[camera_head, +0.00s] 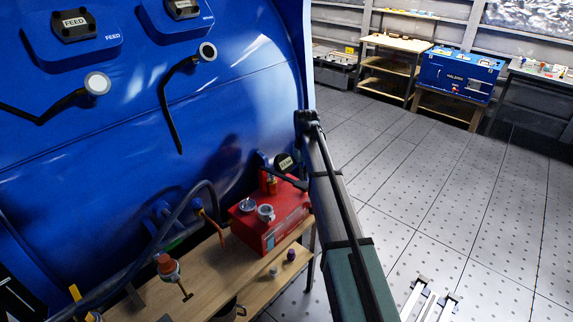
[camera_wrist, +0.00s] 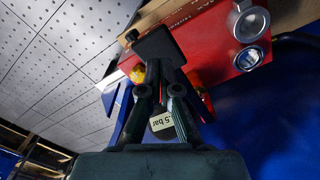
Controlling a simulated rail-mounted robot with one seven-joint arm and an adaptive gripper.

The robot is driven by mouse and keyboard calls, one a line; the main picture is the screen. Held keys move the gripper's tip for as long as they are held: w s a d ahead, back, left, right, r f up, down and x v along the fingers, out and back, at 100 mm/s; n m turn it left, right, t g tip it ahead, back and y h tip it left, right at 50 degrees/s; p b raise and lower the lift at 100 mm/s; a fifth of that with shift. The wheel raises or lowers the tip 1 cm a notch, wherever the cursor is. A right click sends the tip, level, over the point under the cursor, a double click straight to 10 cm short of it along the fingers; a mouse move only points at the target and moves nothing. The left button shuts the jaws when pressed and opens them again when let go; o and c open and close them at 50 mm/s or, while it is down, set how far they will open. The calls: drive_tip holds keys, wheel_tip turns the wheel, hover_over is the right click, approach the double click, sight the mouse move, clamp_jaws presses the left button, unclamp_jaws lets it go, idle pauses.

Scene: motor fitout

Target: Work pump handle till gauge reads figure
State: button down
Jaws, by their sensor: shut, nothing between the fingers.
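The red pump box (camera_head: 272,222) stands on the wooden bench, with two round pale-rimmed fittings on top. A dark bar, apparently the pump handle (camera_head: 287,178), runs above the box. A dark round tag (camera_head: 286,162) is behind it; in the wrist view its label (camera_wrist: 162,121) ends in "5 bar". My gripper (camera_wrist: 157,85) is shut and empty beside the red pump (camera_wrist: 205,40). A black block (camera_wrist: 155,44) lies at its tips; I cannot tell whether they touch.
The big blue machine shell (camera_head: 225,110) rises behind the bench (camera_head: 200,290). A red-capped fitting (camera_head: 167,264) and hoses lie left of the pump. A small purple knob (camera_head: 291,255) sits near the bench edge. The tiled floor (camera_head: 420,180) on the right is open.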

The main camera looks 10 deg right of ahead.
drive_tip(key=shift+r, duration=0.1)
drive_tip(key=shift+r+p, duration=1.35)
drive_tip(key=shift+r, duration=1.1)
